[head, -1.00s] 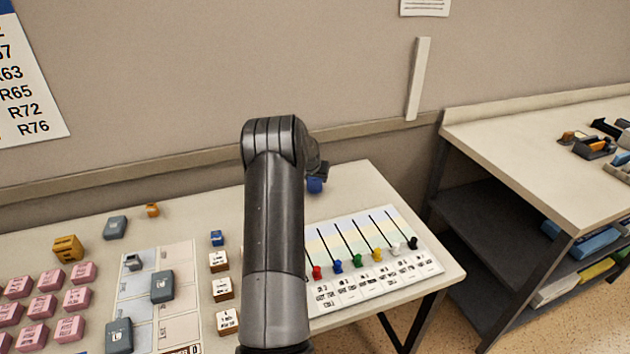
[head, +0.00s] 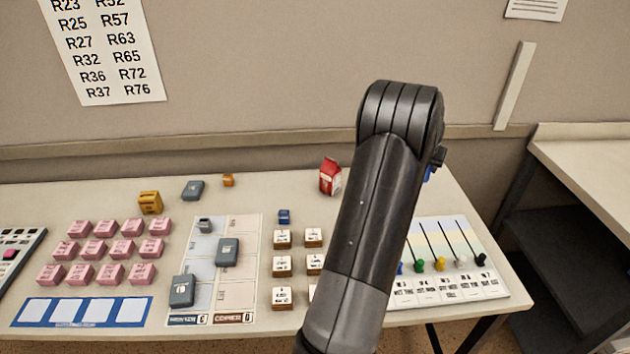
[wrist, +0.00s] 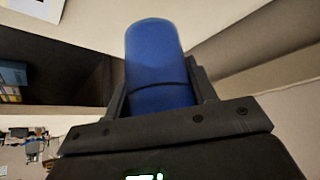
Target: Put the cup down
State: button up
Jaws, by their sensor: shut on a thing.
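A blue cup (wrist: 155,62) fills the middle of the wrist view, between the two fingers of my gripper (wrist: 155,100). The gripper is shut on it. In the head view only a small blue part of the cup (head: 428,173) shows at the right side of my arm, which hides the rest of it and most of my gripper (head: 437,160). The cup appears held near the right part of the table (head: 300,190); its height above the table cannot be told.
A red carton (head: 330,177) stands left of my arm. A slider board (head: 450,285) lies at the table's right end. Pink blocks (head: 94,250), white-topped blocks (head: 282,264) and a grid sheet with grey pieces (head: 238,297) cover the left and middle. The back strip has bare room.

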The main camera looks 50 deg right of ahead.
notch_tip(320, 180, up, 5)
jog(key=shift+r, duration=0.15)
jog(key=w+a+n+t+y, duration=0.15)
jog(key=w+a+n, duration=0.35)
jog(key=w+a, duration=0.85)
jog(key=w+a+n+t+y, duration=0.1)
jog(key=w+a+n+t, duration=0.25)
jog(key=w+a, duration=1)
jog(key=shift+n+g, duration=0.25)
jog(key=shift+g, duration=0.15)
jog(key=w+f, duration=0.8)
jog(key=w, duration=0.1)
jog(key=w+f, duration=0.4)
jog(key=shift+w+a+f, duration=0.1)
jog(key=shift+w+a, duration=0.1)
jog(key=shift+a, duration=0.05)
jog(key=shift+f, duration=2)
